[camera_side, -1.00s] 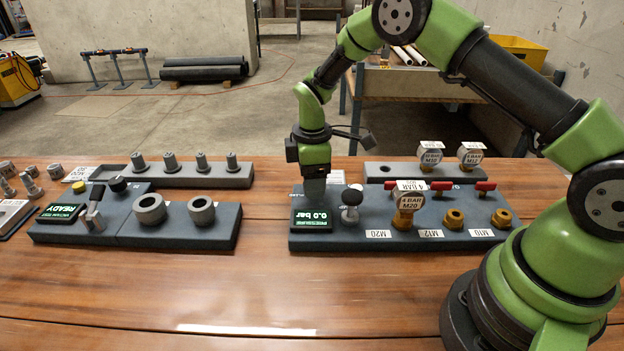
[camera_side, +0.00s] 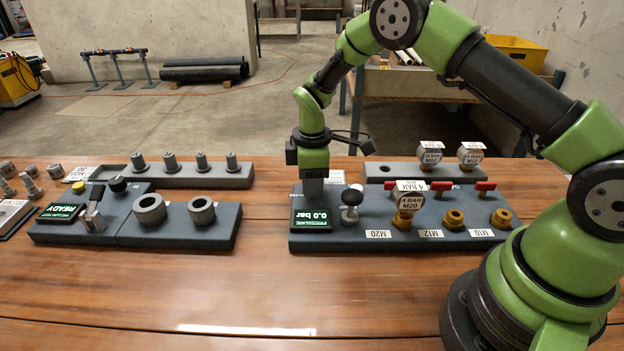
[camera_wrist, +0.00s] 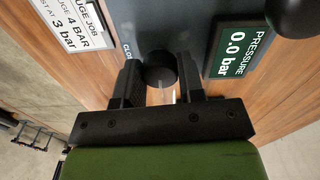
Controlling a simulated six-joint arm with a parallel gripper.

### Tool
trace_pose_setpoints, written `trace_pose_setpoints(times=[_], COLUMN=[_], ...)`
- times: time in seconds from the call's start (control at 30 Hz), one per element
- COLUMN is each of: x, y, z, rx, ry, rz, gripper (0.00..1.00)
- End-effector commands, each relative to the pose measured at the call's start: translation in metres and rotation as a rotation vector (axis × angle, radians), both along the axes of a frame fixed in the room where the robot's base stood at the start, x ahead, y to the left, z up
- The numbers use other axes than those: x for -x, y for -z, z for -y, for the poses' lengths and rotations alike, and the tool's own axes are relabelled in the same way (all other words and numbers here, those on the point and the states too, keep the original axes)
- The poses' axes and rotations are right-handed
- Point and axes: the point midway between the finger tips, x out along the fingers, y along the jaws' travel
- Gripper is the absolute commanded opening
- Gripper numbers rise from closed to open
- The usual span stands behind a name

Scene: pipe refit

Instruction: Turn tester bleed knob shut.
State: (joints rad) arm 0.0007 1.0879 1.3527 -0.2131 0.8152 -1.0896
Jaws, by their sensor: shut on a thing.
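The tester (camera_side: 345,243) is a dark grey block at the right of the bench, with a pressure display (camera_side: 311,219) reading 0.0 bar. The black round bleed knob (camera_wrist: 159,72) shows in the wrist view, beside a partly hidden "CLO..." label. My gripper (camera_wrist: 160,82) points down with one finger on each side of the knob, shut on it. In the side view my gripper (camera_side: 312,190) is behind the display and the knob is hidden. A gauge (camera_side: 408,200) marked 4 BAR M20 stands upright on the tester.
A black ball-topped lever (camera_side: 351,197) stands just right of the display. Red-handled valves (camera_side: 440,187) and brass fittings (camera_side: 453,219) are further right. A rack with two gauges (camera_side: 430,155) is behind. The bench front (camera_side: 250,290) is clear.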

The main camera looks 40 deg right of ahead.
Motion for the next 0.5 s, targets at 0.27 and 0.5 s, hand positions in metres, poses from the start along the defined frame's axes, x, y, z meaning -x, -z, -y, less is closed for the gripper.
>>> trace_pose_setpoints(times=[0.27,0.5], x=[-0.0001,-0.0002], y=[0.0001,0.0002], z=[-0.0002,-0.0002], rx=[0.0,0.0], ry=[0.196,0.423], rz=[0.0,0.0], gripper=[0.12,0.12])
